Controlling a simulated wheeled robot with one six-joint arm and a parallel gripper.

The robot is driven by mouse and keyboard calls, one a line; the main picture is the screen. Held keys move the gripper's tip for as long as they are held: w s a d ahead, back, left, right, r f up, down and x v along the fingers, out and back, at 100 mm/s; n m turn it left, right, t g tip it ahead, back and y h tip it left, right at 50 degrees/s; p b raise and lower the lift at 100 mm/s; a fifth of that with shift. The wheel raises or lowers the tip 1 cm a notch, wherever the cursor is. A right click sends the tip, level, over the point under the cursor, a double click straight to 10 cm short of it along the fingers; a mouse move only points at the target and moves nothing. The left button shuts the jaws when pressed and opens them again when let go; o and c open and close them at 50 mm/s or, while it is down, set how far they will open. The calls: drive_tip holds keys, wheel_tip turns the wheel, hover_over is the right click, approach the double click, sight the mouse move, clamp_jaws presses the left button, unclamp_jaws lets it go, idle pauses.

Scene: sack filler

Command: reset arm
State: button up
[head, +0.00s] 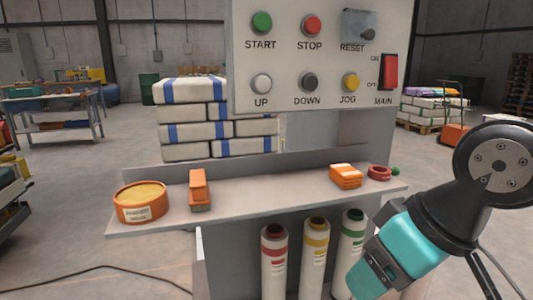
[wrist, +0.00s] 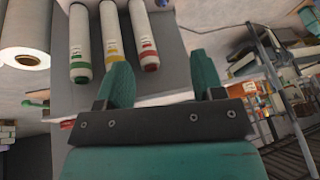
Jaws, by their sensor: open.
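My gripper (wrist: 160,84) shows in the wrist view as two teal fingers, spread apart with nothing between them. In the head view my arm (head: 405,245), black and teal, comes in at the lower right, in front of the shelf's right end. The gripper's fingertips cannot be made out there. The control panel (head: 296,62) stands above the arm at the centre right. It carries a RESET switch (head: 367,35) under a clear cover, several round buttons and a red MAIN switch (head: 390,72). My arm is apart from the panel.
The grey shelf (head: 255,196) holds a tan-filled orange tub (head: 141,203), an orange tool (head: 199,190), an orange-and-white stack (head: 346,176) and a red ring (head: 379,172). Three capped tubes stand below, including a yellow-capped one (head: 314,262). White sacks (head: 190,90) are stacked behind.

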drive_tip(key=s+d+f+n+g, duration=0.1)
drive_tip(key=s+d+g, duration=0.15)
drive_tip(key=s, duration=0.35)
wheel_tip(320, 180, up, 24)
drive_tip(key=a+p, duration=0.1)
drive_tip(key=p, duration=2.3)
drive_tip(key=shift+w+p, duration=0.2)
drive_tip(key=shift+p, duration=0.15)
